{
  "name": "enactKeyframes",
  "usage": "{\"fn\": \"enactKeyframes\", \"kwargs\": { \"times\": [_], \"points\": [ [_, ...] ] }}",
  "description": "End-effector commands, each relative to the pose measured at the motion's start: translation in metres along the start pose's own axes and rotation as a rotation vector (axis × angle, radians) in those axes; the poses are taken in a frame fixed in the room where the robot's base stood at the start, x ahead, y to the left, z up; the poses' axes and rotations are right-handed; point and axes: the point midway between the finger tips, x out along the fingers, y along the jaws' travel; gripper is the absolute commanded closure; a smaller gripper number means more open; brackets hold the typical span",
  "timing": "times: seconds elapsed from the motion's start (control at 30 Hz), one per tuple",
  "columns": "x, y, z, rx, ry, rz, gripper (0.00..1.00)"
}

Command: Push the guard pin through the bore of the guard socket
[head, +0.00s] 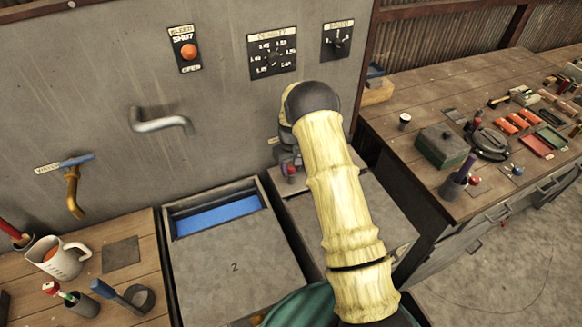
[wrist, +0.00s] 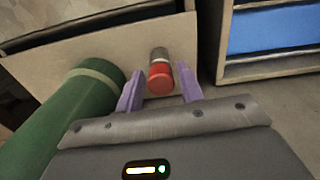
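A pin with a red head, a pale band and a grey shaft (wrist: 160,75) stands between the purple fingers of my gripper (wrist: 160,88) in the wrist view. The fingers are apart, with a gap seen on both sides of the red head. I take this pin to be the guard pin. In the head view a small red part (head: 291,170) shows just left of my yellow-sleeved arm, by the grey end of the arm. My arm hides most of that spot. I cannot make out the guard socket or its bore.
A large green cylinder (wrist: 70,110) lies close left of my gripper in the wrist view. A bin with a blue inside (head: 218,214) is left of my arm. A bent grey pipe (head: 160,122) juts from the wall panel. The right bench (head: 400,85) holds many tools.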

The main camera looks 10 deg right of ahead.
Motion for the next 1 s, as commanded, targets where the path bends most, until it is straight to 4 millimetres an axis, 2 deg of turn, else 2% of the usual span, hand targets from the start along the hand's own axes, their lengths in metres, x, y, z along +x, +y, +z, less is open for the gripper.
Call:
{"fn": "enactKeyframes", "kwargs": {
  "times": [0.13,0.27,0.3,0.67,0.87,1.0],
  "points": [
    [0.000,0.000,0.000,0.000,0.000,0.000,0.63],
    [0.000,0.000,0.000,0.000,0.000,0.000,0.39],
    [0.000,0.000,0.000,0.000,0.000,0.000,0.37],
    [-0.004,0.000,0.000,0.000,0.000,0.000,0.37],
    [-0.026,0.000,-0.001,0.000,0.004,0.001,0.37],
    [-0.053,0.000,-0.001,-0.001,0.005,0.001,0.37]
  ]
}}
